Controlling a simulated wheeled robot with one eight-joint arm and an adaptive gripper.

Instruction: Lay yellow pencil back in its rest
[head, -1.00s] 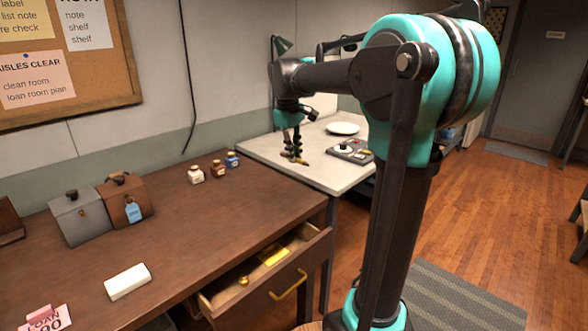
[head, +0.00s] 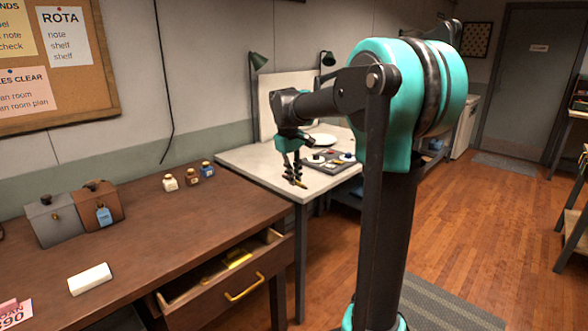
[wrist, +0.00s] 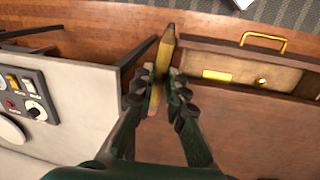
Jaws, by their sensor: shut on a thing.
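My gripper (head: 296,178) is shut on the yellow pencil (wrist: 167,50). In the wrist view the fingers (wrist: 162,82) pinch its sides, with the pencil pointing up the picture and its lower end between the fingers. In the head view the pencil (head: 300,184) is a small yellowish piece at the fingertips, by the front corner of the white table (head: 240,160). In the wrist view the pencil lies across the gap between that table and the brown desk. I cannot make out the pencil's rest in either view.
The brown desk (head: 140,230) has an open drawer (head: 215,292) with yellow items inside. Three small bottles (head: 189,175), two boxes and a white block (head: 90,279) stand on the desk.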

